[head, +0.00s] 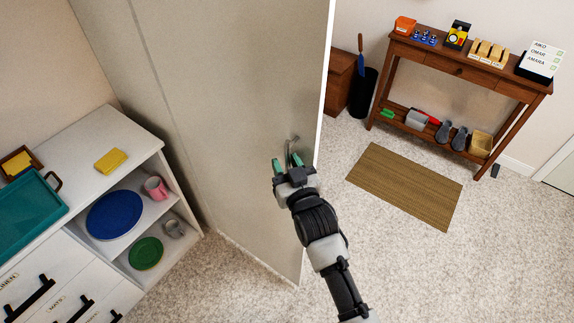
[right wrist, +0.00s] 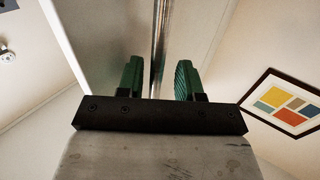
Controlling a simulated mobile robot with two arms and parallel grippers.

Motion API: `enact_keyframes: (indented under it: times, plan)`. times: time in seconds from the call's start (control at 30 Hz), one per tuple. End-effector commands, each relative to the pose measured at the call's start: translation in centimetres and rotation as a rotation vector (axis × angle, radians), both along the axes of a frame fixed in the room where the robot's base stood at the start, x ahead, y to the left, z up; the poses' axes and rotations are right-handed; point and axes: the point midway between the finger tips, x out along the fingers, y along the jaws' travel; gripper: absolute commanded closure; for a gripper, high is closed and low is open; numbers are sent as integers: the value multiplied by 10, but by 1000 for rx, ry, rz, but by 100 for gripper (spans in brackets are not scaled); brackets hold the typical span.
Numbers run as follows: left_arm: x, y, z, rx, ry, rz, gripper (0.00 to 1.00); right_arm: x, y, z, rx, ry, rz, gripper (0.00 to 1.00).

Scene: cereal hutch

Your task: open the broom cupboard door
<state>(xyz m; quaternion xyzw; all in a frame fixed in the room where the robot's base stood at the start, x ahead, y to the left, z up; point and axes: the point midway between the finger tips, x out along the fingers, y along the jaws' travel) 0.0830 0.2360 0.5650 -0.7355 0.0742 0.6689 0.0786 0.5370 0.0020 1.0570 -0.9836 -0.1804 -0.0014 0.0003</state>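The tall beige broom cupboard door (head: 235,110) stands in the middle of the head view, with no clear gap visible along its edges. Its metal handle (head: 293,150) is near the right side of the panel, partly hidden by my gripper. My right gripper (head: 285,163) is at the handle. In the right wrist view, the handle bar (right wrist: 160,45) runs upright between the two green fingers of the gripper (right wrist: 158,80). The fingers are apart, with room on both sides of the bar. My left gripper is not in view.
A white shelf unit (head: 130,140) with plates and mugs stands left of the cupboard. A wooden console table (head: 460,70) and a brown mat (head: 405,187) are to the right. The carpet (head: 400,270) in front is clear. A framed picture (right wrist: 285,103) hangs on the wall.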

Motion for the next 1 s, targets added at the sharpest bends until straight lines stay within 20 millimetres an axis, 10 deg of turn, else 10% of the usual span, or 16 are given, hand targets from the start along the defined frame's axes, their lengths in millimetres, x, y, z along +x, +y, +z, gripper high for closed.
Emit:
enact_keyframes:
  times: [0.63,1.0]
  plan:
    - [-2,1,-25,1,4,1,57,-87,-32,-3,-1,1,1,64]
    - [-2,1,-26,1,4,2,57,-101,-36,0,-1,-1,2,64]
